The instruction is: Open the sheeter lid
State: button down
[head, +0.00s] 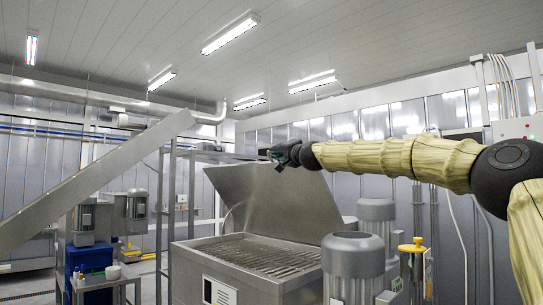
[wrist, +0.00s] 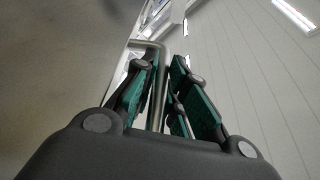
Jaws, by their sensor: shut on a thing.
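The sheeter lid (head: 275,200) is a broad flat steel panel. It stands raised and tilted up from the sheeter (head: 225,277), a steel box whose ribbed inside is uncovered. My gripper (head: 278,154) is at the lid's upper edge. In the wrist view my gripper (wrist: 162,95) has its green-padded fingers on both sides of a bent steel bar, the lid handle (wrist: 158,60), and is shut on it. The lid's grey face (wrist: 60,70) fills the left of the wrist view. In the head view the handle is hidden by the gripper.
Grey motor housings (head: 353,268) stand right of the sheeter, with a yellow-topped post (head: 412,246) beside them. A sloping steel conveyor (head: 95,180) rises at the left. A small table (head: 108,279) and blue machine (head: 90,262) stand at the lower left.

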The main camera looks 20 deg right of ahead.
jog(key=shift+w+d+r, duration=0.1)
jog(key=shift+d+r, duration=0.05)
jog(key=shift+d, duration=0.05)
jog(key=c, duration=1.7)
grip_release()
jog(key=shift+d, duration=0.1)
jog(key=shift+v, duration=6)
